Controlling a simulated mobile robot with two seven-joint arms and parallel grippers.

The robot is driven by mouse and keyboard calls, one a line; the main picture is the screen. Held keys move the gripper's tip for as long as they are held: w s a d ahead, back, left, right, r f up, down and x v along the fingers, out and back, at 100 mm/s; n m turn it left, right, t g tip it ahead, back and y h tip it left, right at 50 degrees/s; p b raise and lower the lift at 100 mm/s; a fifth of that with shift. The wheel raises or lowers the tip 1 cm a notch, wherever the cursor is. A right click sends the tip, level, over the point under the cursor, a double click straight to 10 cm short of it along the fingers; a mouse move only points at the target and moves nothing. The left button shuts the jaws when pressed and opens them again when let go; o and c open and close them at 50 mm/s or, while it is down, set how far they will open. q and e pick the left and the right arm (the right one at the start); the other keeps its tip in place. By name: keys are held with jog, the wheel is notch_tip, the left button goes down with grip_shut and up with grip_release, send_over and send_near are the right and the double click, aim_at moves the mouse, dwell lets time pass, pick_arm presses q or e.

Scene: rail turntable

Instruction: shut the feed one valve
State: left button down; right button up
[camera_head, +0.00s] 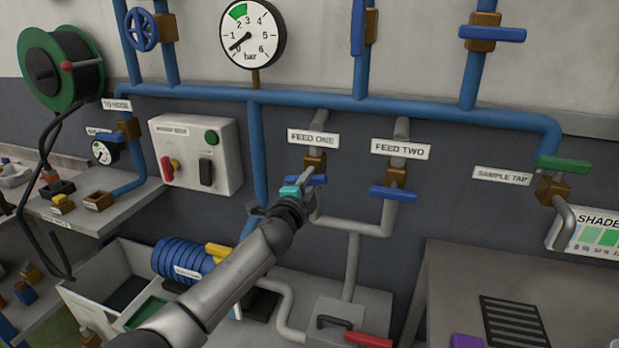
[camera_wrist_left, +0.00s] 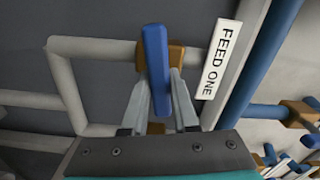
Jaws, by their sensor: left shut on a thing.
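The feed one valve is a brass body (camera_head: 314,164) with a blue lever handle (camera_head: 320,180), below the FEED ONE label (camera_head: 313,139). My left gripper (camera_head: 291,191) is at this valve and hides part of the handle. In the left wrist view, the blue handle (camera_wrist_left: 156,62) stands between the two fingers (camera_wrist_left: 160,105), and they are shut on it. The handle lies across its pipe (camera_wrist_left: 100,50), with the brass body behind it. My right gripper is in neither view.
The feed two valve's blue handle (camera_head: 394,194) lies across its pipe close to the right. A pressure gauge (camera_head: 252,34) above reads near 0. A switch box (camera_head: 197,155) is to the left. A grey workbench (camera_head: 440,290) stands at lower right.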

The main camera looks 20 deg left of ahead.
pick_arm(q)
jog(key=shift+f+m, duration=0.1)
jog(key=shift+m, duration=1)
jog(key=c, duration=0.7)
grip_release()
jog(key=shift+s, duration=0.15)
jog(key=shift+s+p, duration=0.25)
jog(key=shift+p, duration=0.05)
jog(key=shift+s+a+p, duration=0.15)
jog(key=shift+s+p, duration=0.25)
jog(key=shift+s, duration=3.25)
jog(key=shift+s+a+p, duration=0.15)
jog(key=shift+s+p, duration=0.2)
jog(key=shift+s, duration=3.25)
